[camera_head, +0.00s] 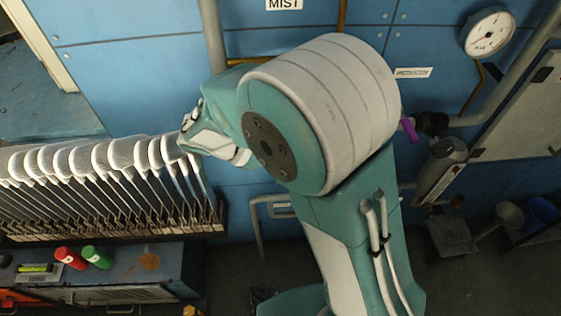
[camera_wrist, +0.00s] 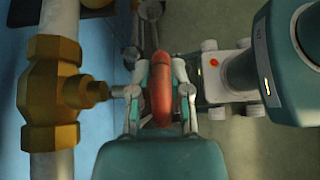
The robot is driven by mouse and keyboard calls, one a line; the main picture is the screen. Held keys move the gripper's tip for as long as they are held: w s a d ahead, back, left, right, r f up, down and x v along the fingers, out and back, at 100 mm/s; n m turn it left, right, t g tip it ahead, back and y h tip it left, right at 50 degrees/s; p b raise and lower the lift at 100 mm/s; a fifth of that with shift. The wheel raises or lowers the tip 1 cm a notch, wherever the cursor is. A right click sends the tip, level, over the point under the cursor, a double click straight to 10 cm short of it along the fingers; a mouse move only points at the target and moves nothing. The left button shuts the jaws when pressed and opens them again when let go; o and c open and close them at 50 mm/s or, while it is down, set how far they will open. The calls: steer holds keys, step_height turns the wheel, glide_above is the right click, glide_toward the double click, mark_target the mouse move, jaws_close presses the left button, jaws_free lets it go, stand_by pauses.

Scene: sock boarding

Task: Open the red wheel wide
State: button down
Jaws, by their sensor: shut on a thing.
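The red wheel (camera_wrist: 160,88) shows in the wrist view, edge-on, at the end of a brass valve body (camera_wrist: 52,92) on a pale vertical pipe. My gripper (camera_wrist: 160,70) has a finger on each side of the wheel and is shut on it. In the head view the wheel and my gripper's fingertips are hidden behind my own arm.
Several white sock forms (camera_head: 95,160) stand in a row on a rack at the left. A pressure gauge (camera_head: 489,32) and a purple handle (camera_head: 409,129) are at the right.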

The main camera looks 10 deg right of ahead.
steer(key=shift+w, duration=0.1)
steer(key=c, duration=0.6)
jaws_free()
steer(key=shift+a, duration=0.1)
step_height(320, 180, up, 10)
steer(key=shift+f, duration=0.1)
steer(key=shift+o, duration=0.4)
